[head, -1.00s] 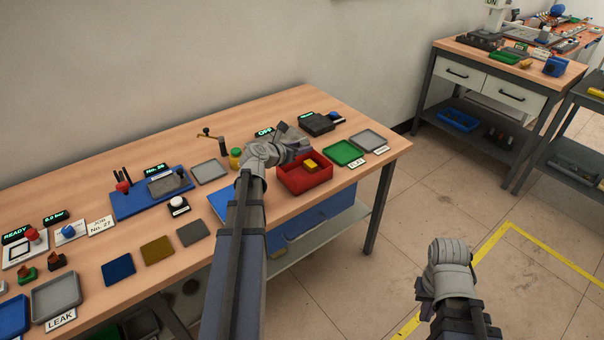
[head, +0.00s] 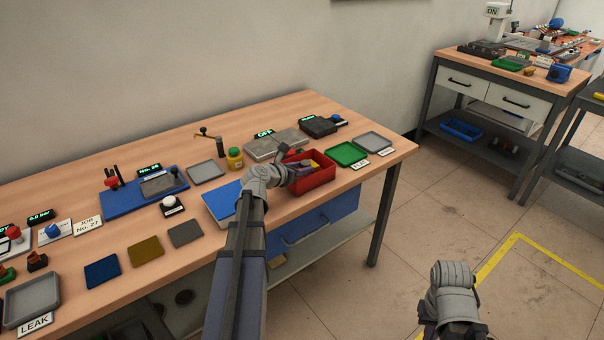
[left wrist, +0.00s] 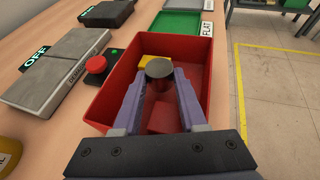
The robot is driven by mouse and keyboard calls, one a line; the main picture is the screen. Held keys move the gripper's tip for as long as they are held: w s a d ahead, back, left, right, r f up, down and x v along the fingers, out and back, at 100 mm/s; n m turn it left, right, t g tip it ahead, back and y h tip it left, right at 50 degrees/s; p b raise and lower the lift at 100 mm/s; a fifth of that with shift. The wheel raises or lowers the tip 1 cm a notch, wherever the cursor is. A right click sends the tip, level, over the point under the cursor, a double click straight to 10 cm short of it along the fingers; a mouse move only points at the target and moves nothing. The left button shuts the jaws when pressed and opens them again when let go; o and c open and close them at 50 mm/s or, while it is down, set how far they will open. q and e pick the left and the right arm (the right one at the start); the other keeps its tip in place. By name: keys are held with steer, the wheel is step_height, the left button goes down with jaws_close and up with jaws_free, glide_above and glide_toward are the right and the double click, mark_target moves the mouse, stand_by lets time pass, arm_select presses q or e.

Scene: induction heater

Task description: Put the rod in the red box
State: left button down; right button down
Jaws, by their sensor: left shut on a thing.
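The red box (head: 324,179) stands on the workbench near its front right edge. My left gripper (head: 302,168) reaches over and into the box from the left. In the left wrist view its purple fingers (left wrist: 160,84) are shut on the rod (left wrist: 159,68), whose dark round end shows between the tips. The rest of the rod is hidden, and I cannot tell whether it touches the box floor. Inside the box lie a yellow block (left wrist: 147,60) and a red block (left wrist: 164,118). My right arm hangs off the bench, its fingers out of sight.
Grey metal plates (head: 262,150) labelled OFF lie behind the box, with a red button (left wrist: 97,64) close to its wall. A green tray (head: 346,153) and a grey tray (head: 373,141) are to its right. A yellow pot (head: 235,158) stands left.

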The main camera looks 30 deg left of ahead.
arm_select(q)
steer(key=shift+r, duration=0.15)
steer(key=shift+f+b, duration=0.6)
steer(key=shift+f, duration=0.05)
steer(key=c, duration=0.7)
jaws_free()
steer(key=shift+c, duration=0.2)
steer(key=shift+r, duration=0.2)
steer(key=shift+s+r+p, duration=0.5)
steer(key=shift+r+p, duration=0.25)
steer(key=shift+p, duration=0.25)
steer(key=d+p+v, duration=0.1)
steer(key=p+v, duration=0.3)
steer(key=v, duration=0.6)
steer(key=shift+s+a, duration=0.45)
steer(key=shift+a, duration=0.1)
